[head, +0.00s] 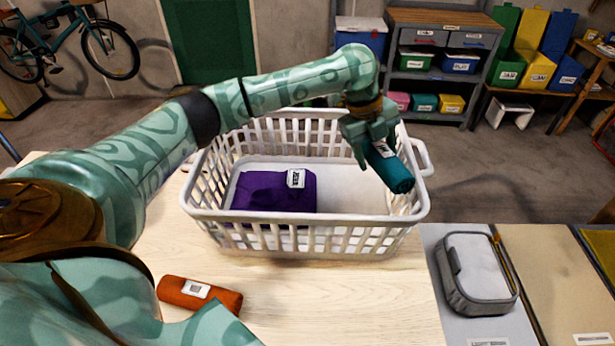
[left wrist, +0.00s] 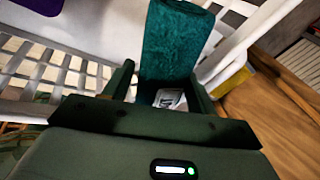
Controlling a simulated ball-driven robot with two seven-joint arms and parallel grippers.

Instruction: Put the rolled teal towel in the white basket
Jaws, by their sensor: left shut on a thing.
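The rolled teal towel (head: 396,174) with a white label is held by my left gripper (head: 375,146) at the right side of the white basket. The gripper is shut on it. In the left wrist view the teal towel (left wrist: 174,45) stands out between the fingers (left wrist: 165,90), its label close to them. The white basket (head: 300,240) stands on the wooden table, and its slatted wall also shows in the left wrist view (left wrist: 40,75). The towel's far end is over the basket's right part; whether it touches the wall I cannot tell. My right gripper is not in view.
A folded purple cloth (head: 270,192) with a label lies inside the basket at left; its right part is bare. A rolled orange towel (head: 200,294) lies on the table in front. A grey case (head: 476,272) is at the right. Shelves with bins stand behind.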

